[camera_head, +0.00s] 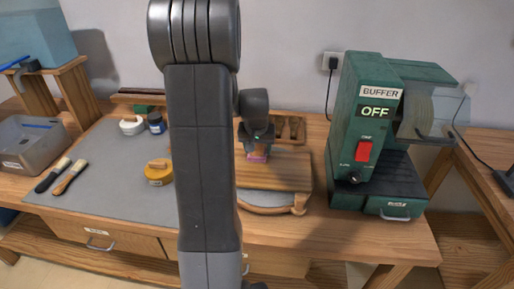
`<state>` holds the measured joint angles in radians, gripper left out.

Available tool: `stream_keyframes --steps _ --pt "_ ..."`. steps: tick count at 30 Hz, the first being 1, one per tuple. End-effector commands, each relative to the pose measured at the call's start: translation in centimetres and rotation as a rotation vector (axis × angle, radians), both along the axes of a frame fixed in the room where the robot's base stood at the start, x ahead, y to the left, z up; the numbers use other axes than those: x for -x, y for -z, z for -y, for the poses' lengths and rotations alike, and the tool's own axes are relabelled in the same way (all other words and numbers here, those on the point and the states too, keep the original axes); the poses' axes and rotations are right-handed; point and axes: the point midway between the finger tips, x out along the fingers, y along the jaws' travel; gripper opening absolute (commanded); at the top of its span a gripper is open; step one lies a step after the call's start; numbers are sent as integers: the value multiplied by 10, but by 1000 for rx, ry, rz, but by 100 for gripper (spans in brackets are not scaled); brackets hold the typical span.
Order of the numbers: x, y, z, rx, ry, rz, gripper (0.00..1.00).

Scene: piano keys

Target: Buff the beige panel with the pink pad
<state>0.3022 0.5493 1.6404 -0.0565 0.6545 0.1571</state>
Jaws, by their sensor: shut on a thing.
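The pink pad (258,158) shows as a small pink patch at the tip of my gripper (257,148). My gripper is shut on the pad and points down over the wooden, beige-brown panel (285,178). My arm hides the panel's left side.
A green buffer machine (365,135) marked OFF stands right of the panel. A wooden rack (290,128) is behind the panel. Two brushes (62,176), a yellow tin (158,172) and a blue jar (157,123) are on the grey mat (115,190). A grey bin (35,143) is far left.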

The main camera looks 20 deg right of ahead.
Motion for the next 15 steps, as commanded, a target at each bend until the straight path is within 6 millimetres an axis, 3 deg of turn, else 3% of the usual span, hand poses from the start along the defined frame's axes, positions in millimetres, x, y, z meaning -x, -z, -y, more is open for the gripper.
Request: stream_keyframes --steps 3,15 --pt "0 -31 -1 0 -1 2 34" --pt "2 -78 -5 0 -5 0 34"
